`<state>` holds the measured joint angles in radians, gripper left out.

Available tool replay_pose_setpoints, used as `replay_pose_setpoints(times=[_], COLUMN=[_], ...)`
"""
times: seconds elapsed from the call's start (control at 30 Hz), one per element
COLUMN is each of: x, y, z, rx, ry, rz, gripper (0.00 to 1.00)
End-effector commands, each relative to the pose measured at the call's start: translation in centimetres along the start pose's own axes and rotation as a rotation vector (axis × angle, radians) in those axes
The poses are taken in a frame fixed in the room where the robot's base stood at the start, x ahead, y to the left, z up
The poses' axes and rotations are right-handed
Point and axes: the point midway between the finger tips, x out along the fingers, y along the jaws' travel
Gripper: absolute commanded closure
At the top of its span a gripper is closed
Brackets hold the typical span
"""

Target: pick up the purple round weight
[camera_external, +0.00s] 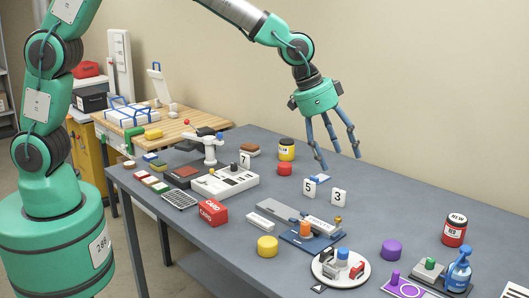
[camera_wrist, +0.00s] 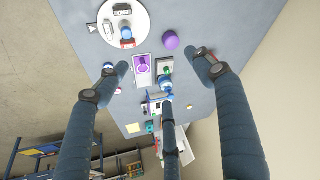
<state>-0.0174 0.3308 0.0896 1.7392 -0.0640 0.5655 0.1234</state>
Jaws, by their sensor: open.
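The purple round weight (camera_external: 391,250) is a short cylinder standing on the grey table (camera_external: 235,262), toward the right in the external view. It also shows in the wrist view (camera_wrist: 170,40), near the top centre, beyond the fingertips. My gripper (camera_external: 337,160) has three dark blue fingers. It is open and empty, pointing down, well above the table and to the left of and behind the weight. In the wrist view the spread fingers (camera_wrist: 165,85) surround no object. Nothing hides the weight.
Near the weight are a round white tray (camera_external: 349,279) with small items, a purple-and-white board (camera_external: 404,287), a blue spray bottle (camera_external: 459,270) and a red jar (camera_external: 455,230). A yellow cylinder (camera_external: 267,247) stands left. Number signs (camera_external: 338,197) stand below my gripper.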

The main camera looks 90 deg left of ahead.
Motion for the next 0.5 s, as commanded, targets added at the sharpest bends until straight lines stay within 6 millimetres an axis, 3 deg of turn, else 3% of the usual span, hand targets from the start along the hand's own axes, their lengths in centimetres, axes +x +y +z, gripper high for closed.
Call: replay_pose_setpoints(times=[0.2, 0.5], x=[5.8, 14.2], y=[-0.5, -1.2], z=[-2.5, -4.5], rx=[0.004, 0.010], ry=[-0.011, -0.022], rz=[0.001, 0.002], gripper=[0.33, 0.33])
